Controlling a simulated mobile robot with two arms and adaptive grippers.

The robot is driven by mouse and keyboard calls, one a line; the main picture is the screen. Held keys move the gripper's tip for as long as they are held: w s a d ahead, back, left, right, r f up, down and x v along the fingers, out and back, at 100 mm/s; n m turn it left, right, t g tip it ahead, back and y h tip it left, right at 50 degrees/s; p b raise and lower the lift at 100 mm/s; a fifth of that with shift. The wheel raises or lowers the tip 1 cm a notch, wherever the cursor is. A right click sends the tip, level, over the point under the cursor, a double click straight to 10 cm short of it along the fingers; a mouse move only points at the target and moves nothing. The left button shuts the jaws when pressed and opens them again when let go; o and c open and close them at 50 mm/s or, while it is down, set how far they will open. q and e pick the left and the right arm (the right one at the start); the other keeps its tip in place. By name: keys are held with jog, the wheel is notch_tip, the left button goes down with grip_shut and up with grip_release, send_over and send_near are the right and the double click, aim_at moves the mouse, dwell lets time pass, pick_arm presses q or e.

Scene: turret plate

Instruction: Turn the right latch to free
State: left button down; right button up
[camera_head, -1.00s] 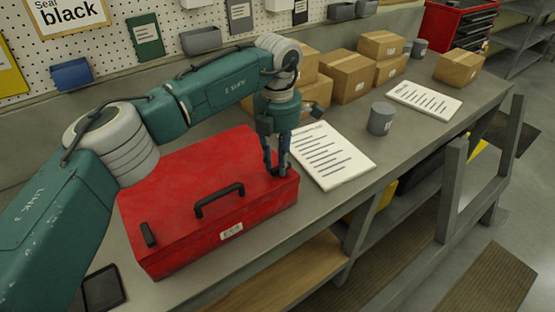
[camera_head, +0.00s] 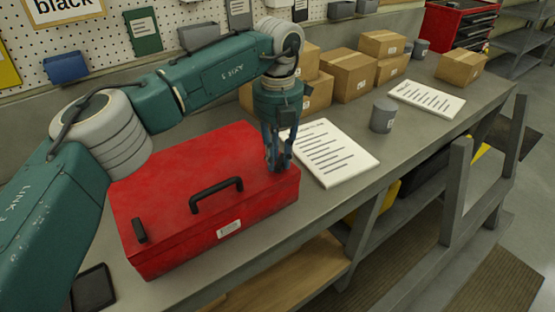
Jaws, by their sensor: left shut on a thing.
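A red toolbox (camera_head: 180,190) with a black handle (camera_head: 216,194) lies on the grey workbench, its lid down. A dark left latch (camera_head: 139,230) shows at the left end of its front edge. My left gripper (camera_head: 279,163) points down at the right end of the toolbox top, its fingers closed around the right latch. The fingers hide most of that latch, so its exact angle cannot be made out. My right gripper is not in view.
A printed sheet (camera_head: 338,155) lies just right of the toolbox. A grey cup (camera_head: 383,115), another sheet (camera_head: 428,98) and several cardboard boxes (camera_head: 349,74) stand farther along the bench. A dark tablet-like item (camera_head: 93,288) lies at the near left.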

pick_arm(q)
jog(key=n+b, duration=0.2)
jog(key=n, duration=0.3)
jog(key=shift+d+n, duration=0.15)
jog(key=shift+n, duration=0.15)
jog(key=shift+s+d+r+n+b, duration=0.1)
jog(key=shift+n+b, duration=0.45)
jog(key=shift+n, duration=0.55)
jog(key=shift+d+r+n+b, duration=0.1)
jog(key=shift+n+b, duration=0.4)
jog(key=shift+n, duration=0.6)
jog(key=c, duration=1.5)
grip_release()
jog(key=shift+f, duration=0.1)
notch_tip(320, 180, up, 12)
jog(key=shift+r, duration=0.1)
